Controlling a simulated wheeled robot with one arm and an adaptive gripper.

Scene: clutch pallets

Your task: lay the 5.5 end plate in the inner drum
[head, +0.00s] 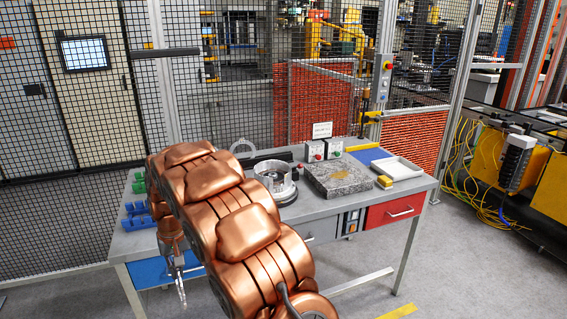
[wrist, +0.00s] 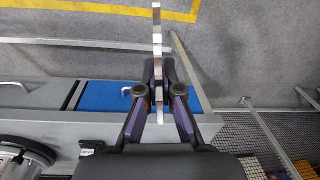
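My gripper (wrist: 158,92) is shut on a thin metal plate (wrist: 157,40), seen edge-on, which I take to be the end plate; its thickness cannot be read. In the head view my gripper (head: 176,262) hangs at the left front of the workbench with the plate (head: 181,291) below it, also nearly edge-on. The round metal drum housing (head: 274,178) stands on the bench, right of my gripper and partly behind my copper arm. Part of a round metal thing (wrist: 25,155) shows at the lower left in the wrist view; the drum's inside is not clear there.
A grey stone block (head: 338,178) stands right of the drum, with a white tray (head: 397,168) beyond. Small control boxes (head: 315,151) stand behind. Blue holders (head: 137,215) and green ones (head: 138,183) line the bench's left end. A blue drawer (wrist: 97,96) lies below my gripper.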

